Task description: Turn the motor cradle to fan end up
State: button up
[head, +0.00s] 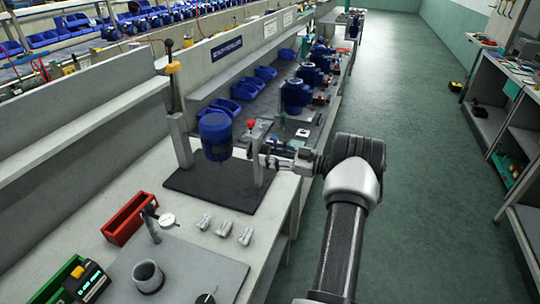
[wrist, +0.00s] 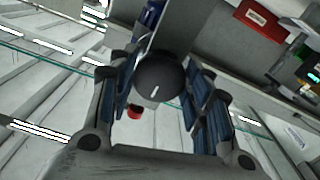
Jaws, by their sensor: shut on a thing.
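A blue motor (head: 215,135) hangs in the motor cradle between two grey posts, above a dark mat (head: 214,187). Its long axis looks near upright in the head view; I cannot tell which end is the fan end. A red knob (head: 250,124) tops the right post (head: 258,165). My gripper (head: 264,160) reaches in from the right beside that post. In the wrist view my gripper (wrist: 160,95) has its blue-padded fingers on both sides of a dark round knob (wrist: 160,80) and is shut on it. The fingers hide part of the knob's sides.
A red bin (head: 128,218), a dial gauge on a stand (head: 152,222) and several small grey parts (head: 224,229) lie in front of the mat. Other motors (head: 296,95) line the bench beyond. The aisle floor (head: 420,130) is clear.

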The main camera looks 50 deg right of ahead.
dwell(0.4)
jog(key=o, duration=1.5)
jog(key=shift+o, duration=0.2)
jog(key=v, duration=1.2)
jog(key=shift+r, duration=0.1)
